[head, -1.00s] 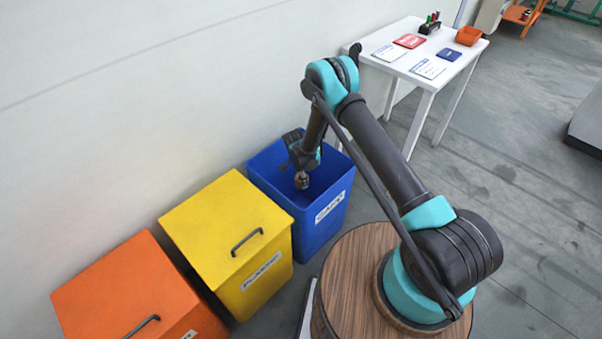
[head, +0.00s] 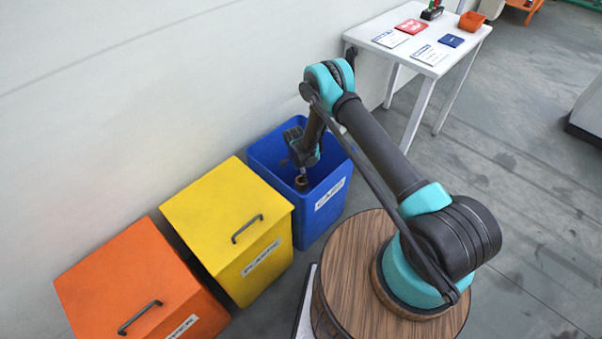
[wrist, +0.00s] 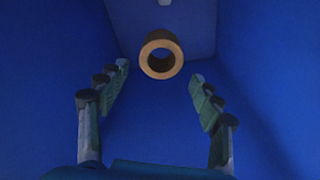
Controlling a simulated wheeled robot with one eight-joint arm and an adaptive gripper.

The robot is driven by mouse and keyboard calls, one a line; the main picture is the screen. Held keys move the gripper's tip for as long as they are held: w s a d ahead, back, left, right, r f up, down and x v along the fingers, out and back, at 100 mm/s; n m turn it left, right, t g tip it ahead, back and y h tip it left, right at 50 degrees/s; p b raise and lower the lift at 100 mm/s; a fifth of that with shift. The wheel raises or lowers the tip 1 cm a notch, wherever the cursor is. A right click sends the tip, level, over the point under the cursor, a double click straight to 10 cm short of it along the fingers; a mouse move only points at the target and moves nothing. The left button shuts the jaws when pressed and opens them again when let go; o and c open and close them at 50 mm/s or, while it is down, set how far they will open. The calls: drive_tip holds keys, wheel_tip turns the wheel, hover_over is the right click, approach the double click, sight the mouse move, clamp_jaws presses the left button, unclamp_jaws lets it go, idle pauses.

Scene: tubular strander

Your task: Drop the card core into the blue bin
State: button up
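The card core (head: 301,184) is a short brown tube, just below my gripper (head: 302,174) inside the blue bin (head: 322,232). In the wrist view the card core (wrist: 161,54) shows end-on as a tan ring with a dark hole. My gripper (wrist: 158,78) is open there, its two fingers spread wide, with clear gaps between them and the core. The core is beyond the fingertips, within the blue walls. I cannot tell whether it is falling or resting on something. The blue bin is open-topped, with a white label reading CARD.
A yellow lidded bin (head: 222,220) labelled PLASTIC and an orange lidded bin (head: 125,285) stand to the left along the wall. A white table (head: 430,68) with cards and small trays stands at the back right.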

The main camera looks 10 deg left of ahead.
drive_tip(key=shift+o, duration=0.6)
drive_tip(key=shift+r, duration=0.15)
wheel_tip(320, 180, up, 12)
drive_tip(key=a, duration=0.1)
drive_tip(key=shift+s+f, duration=0.2)
drive_tip(key=shift+s, duration=0.25)
wheel_tip(320, 180, up, 20)
idle(0.7)
drive_tip(key=shift+r, duration=0.1)
